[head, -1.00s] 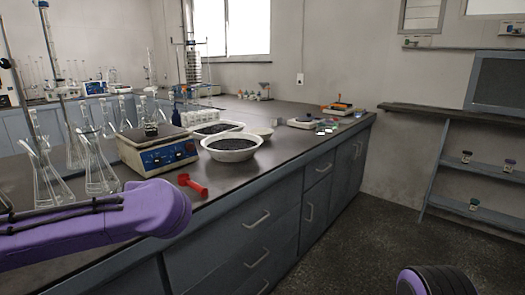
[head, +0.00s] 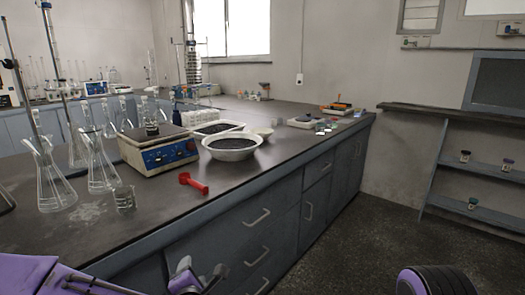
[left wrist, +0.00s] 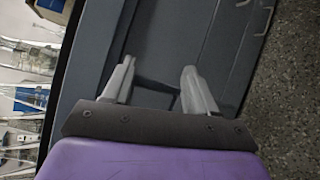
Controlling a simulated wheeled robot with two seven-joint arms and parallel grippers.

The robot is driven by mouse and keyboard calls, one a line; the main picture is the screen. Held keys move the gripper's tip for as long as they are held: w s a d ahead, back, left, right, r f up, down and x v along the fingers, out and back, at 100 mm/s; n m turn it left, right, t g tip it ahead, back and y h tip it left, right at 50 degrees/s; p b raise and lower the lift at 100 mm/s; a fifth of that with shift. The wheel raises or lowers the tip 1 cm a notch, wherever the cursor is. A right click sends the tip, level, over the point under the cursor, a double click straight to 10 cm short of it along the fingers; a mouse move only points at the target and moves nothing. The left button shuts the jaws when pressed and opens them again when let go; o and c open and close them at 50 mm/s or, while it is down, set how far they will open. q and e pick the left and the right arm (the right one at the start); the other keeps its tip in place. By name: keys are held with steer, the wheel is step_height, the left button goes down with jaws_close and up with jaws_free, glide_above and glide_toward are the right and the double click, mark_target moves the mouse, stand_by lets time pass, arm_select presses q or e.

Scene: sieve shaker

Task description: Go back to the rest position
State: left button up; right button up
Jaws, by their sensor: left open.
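My left gripper (head: 200,275) is low in the head view, in front of the cabinet drawers and below the bench top. In the left wrist view its two fingers (left wrist: 157,82) stand apart with nothing between them, facing the grey cabinet front. My purple left forearm shows at the bottom left of the head view. At the bottom right a dark, rounded part with purple edges belongs to my right arm; its fingers are not visible.
The dark bench (head: 150,205) holds glass flasks (head: 100,165), a small beaker (head: 124,198), a balance (head: 158,150), a red scoop (head: 193,183) and a white bowl of dark grains (head: 232,147). Open floor (head: 340,245) lies to the right, before a shelf (head: 480,165).

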arm_select(q)
steer(key=s+f+m+g+h, duration=0.1)
steer(key=s+f+m+g, duration=0.1)
steer(key=s+f+m, duration=0.4)
steer(key=s+f+m+g+h, duration=0.1)
steer(key=s+f+m, duration=0.2)
steer(key=f, duration=0.5)
steer(key=s+a+f+m+g, duration=0.2)
steer(key=s+a+f+m, duration=0.15)
steer(key=s+f, duration=0.3)
steer(key=s+a+f+m+g, duration=0.25)
steer(key=s+f+m, duration=0.2)
steer(key=s, duration=0.25)
steer(key=s+a+f+m+g+y, duration=0.2)
steer(key=s+a+f+g, duration=0.1)
steer(key=s+a, duration=0.55)
steer(key=w+a+r+p+v, duration=0.1)
steer(key=a+p+v, duration=0.1)
steer(key=p+v, duration=1.2)
steer(key=shift+a+p, duration=0.35)
steer(key=shift+p, duration=0.05)
steer(key=shift+r, duration=0.1)
